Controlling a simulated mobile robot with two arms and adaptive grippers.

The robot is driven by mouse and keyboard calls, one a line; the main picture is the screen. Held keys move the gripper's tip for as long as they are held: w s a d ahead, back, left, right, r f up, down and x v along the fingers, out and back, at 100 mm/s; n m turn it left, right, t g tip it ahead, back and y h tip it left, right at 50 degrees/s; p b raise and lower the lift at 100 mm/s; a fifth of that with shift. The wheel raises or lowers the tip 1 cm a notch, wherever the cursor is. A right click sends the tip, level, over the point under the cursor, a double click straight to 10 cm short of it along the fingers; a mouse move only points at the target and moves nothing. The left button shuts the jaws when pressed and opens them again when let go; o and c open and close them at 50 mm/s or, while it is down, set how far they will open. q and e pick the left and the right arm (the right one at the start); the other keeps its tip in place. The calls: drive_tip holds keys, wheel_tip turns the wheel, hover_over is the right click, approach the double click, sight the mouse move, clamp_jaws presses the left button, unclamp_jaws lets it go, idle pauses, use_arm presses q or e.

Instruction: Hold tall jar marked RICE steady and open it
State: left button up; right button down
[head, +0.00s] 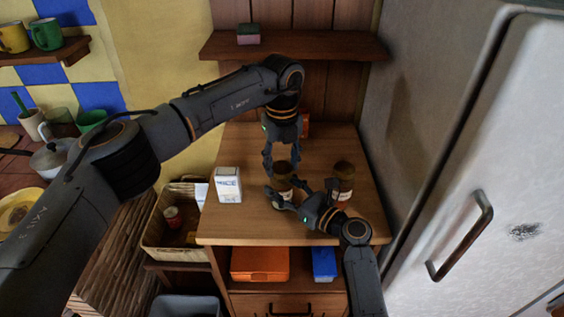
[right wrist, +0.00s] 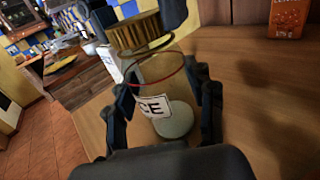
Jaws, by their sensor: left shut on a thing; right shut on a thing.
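The tall jar (head: 283,183) stands on the wooden counter in the head view, partly hidden by my grippers. In the right wrist view the clear jar (right wrist: 152,84) shows a label ending in "CE" and a reddish open rim. My right gripper (right wrist: 160,95) is shut around its body, one finger on each side; it also shows in the head view (head: 298,205). A brown-gold ribbed lid (right wrist: 138,31) is above the rim, apart from it and shifted left. My left gripper (head: 281,167) comes from above and is shut on the lid.
A second jar (head: 344,182) stands close to the right. A white printed box (head: 228,185) stands to the left on the counter (head: 240,225). A fridge (head: 480,150) bounds the right side, and a shelf (head: 300,45) hangs above. An orange item (right wrist: 287,18) stands behind.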

sight(282, 167)
use_arm(q)
drive_tip(key=shift+r, duration=0.1)
drive_tip(key=shift+r, duration=0.95)
drive_tip(key=shift+r, duration=0.1)
drive_tip(key=shift+r, duration=1.95)
use_arm(e)
drive_tip(key=shift+c, duration=2)
unclamp_jaws()
drive_tip(key=shift+d, duration=0.1)
